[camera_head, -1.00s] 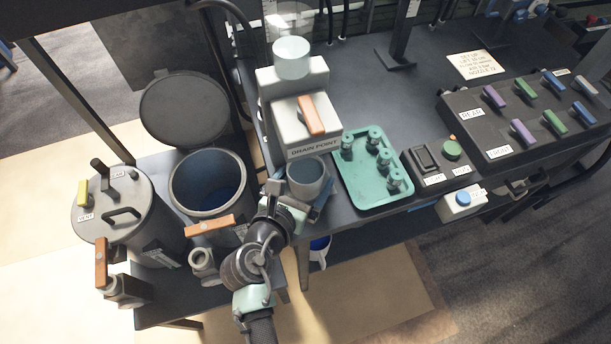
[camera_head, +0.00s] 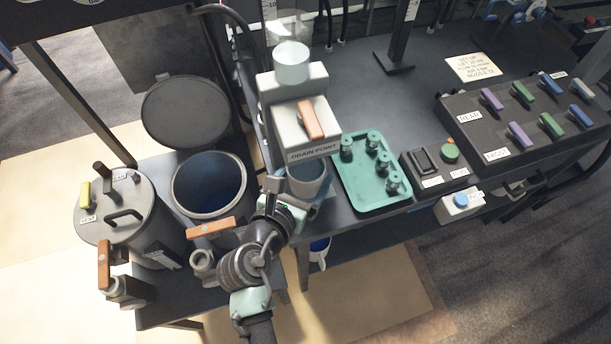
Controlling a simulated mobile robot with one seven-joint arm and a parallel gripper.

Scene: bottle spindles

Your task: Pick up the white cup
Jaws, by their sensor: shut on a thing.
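The white cup (camera_head: 308,184), greyish in this light, is upright at the bench's front edge, below the white drain point unit (camera_head: 303,125). The unit's labelled front hides part of the cup's far rim. My gripper (camera_head: 298,198) is shut on the cup from the near side, with a finger at its left and another at its right. The cup's lower part is hidden by my gripper, and I cannot tell whether its base touches anything.
A green tray (camera_head: 372,203) with several small bottle-like parts lies close to the right of the cup. An open dark bin (camera_head: 179,198) stands at the left, beside a lidded grey canister (camera_head: 140,226). A control panel (camera_head: 480,150) is at the right.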

